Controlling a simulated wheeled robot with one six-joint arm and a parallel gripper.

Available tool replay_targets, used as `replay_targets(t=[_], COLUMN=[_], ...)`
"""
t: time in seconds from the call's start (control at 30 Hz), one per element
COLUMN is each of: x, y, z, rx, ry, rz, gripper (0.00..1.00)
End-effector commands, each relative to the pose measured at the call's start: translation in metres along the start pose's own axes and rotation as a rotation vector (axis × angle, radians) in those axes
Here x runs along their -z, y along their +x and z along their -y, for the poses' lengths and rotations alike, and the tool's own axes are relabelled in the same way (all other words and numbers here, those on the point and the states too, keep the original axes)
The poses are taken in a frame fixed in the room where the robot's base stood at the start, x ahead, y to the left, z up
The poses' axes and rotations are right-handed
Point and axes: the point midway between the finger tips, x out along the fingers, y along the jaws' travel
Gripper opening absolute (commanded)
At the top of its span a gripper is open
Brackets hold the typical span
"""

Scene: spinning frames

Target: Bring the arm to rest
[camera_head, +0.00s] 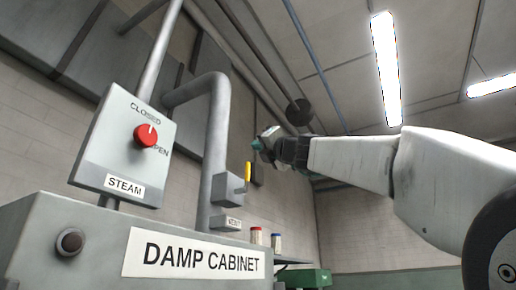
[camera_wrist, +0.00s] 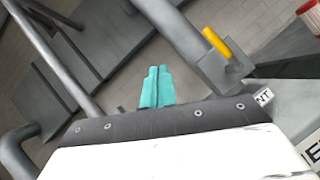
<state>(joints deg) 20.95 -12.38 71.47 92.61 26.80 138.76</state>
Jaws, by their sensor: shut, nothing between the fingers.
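My gripper (camera_head: 257,144) shows in the head view at the end of my white arm, which reaches in from the right. It is held in the air above and behind the damp cabinet (camera_head: 70,228), close in the picture to the yellow lever (camera_head: 247,172). In the wrist view my gripper's teal fingers (camera_wrist: 158,86) lie side by side, shut with nothing between them. The yellow lever also shows in the wrist view (camera_wrist: 216,42), to the right of the fingers and apart from them.
A steam box (camera_head: 124,146) with a red knob (camera_head: 145,136) stands above the cabinet at left. A thick grey pipe (camera_head: 217,130) rises beside the lever. Two small jars (camera_head: 266,238) and a green box (camera_head: 305,278) sit at lower centre. Free air lies above my arm.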

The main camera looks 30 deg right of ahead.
Motion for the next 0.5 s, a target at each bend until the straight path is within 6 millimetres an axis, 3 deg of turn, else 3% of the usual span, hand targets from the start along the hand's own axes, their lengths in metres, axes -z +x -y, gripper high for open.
replay_targets(t=[0.37,0.5], x=[0.0002,0.0053], y=[0.0003,0.0002], z=[-0.0003,-0.0025], rx=[-0.001,-0.014], ry=[-0.013,-0.177], rz=[0.000,-0.023], gripper=[0.00,0.00])
